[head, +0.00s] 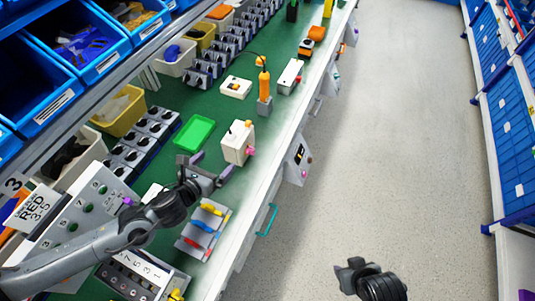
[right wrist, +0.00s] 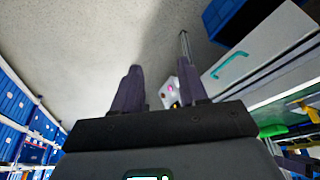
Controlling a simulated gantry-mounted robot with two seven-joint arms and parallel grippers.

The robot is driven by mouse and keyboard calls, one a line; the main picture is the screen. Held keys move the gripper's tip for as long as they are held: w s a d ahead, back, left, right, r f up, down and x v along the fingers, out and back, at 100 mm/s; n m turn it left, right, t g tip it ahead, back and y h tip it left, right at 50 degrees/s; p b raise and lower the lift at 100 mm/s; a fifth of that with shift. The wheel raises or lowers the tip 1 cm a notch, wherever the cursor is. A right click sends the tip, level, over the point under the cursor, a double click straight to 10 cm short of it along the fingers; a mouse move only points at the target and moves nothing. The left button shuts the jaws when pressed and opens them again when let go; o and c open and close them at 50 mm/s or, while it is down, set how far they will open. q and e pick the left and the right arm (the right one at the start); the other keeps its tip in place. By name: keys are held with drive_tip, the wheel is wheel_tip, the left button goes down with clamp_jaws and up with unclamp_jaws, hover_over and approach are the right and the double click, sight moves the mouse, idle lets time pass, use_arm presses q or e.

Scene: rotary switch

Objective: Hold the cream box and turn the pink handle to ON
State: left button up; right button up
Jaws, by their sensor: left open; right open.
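The cream box (head: 236,144) stands on the green bench top near its front edge. Its pink handle (head: 251,151) sticks out from the side facing the aisle; I cannot read its ON mark. My left gripper (head: 211,167) is open and empty, close to the box on its near left side, with its fingers pointing toward it and apparently apart from it. My right gripper (right wrist: 160,88) is open and empty over the aisle, away from the bench. Its arm end shows at the bottom of the head view (head: 368,280).
A grey panel with coloured levers (head: 204,230) lies nearer on the bench. A green tray (head: 194,134) is left of the box, an orange-handled device (head: 264,90) beyond it. A white box (head: 298,160) hangs on the bench front. The aisle floor (head: 390,150) is clear.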

sight(230, 148)
drive_tip(key=w+a+f+t+y, duration=0.2)
drive_tip(key=w+a+f, duration=0.1)
drive_tip(key=w, duration=0.9)
drive_tip(key=w+a+f+t+y, duration=0.1)
drive_tip(key=w+a+f, duration=0.15)
drive_tip(key=w, duration=0.95)
drive_tip(key=w+a+f+t+y, duration=0.2)
drive_tip(key=w+f, duration=0.1)
drive_tip(key=w, duration=0.9)
drive_tip(key=w+a+r+n+y, duration=0.35)
drive_tip(key=w+r, duration=0.25)
drive_tip(key=r, duration=0.3)
use_arm(q)
drive_tip(key=x, duration=1)
drive_tip(key=shift+w+d, duration=0.15)
drive_tip(key=shift+w, duration=0.25)
use_arm(e)
drive_tip(key=s+a+r+g+y, duration=0.3)
drive_tip(key=s+a+g+y, duration=0.1)
drive_tip(key=s+g+y, duration=0.2)
drive_tip(key=shift+s+a+m, duration=0.15)
drive_tip(key=shift+s+m, duration=0.15)
drive_tip(key=shift+m, duration=0.05)
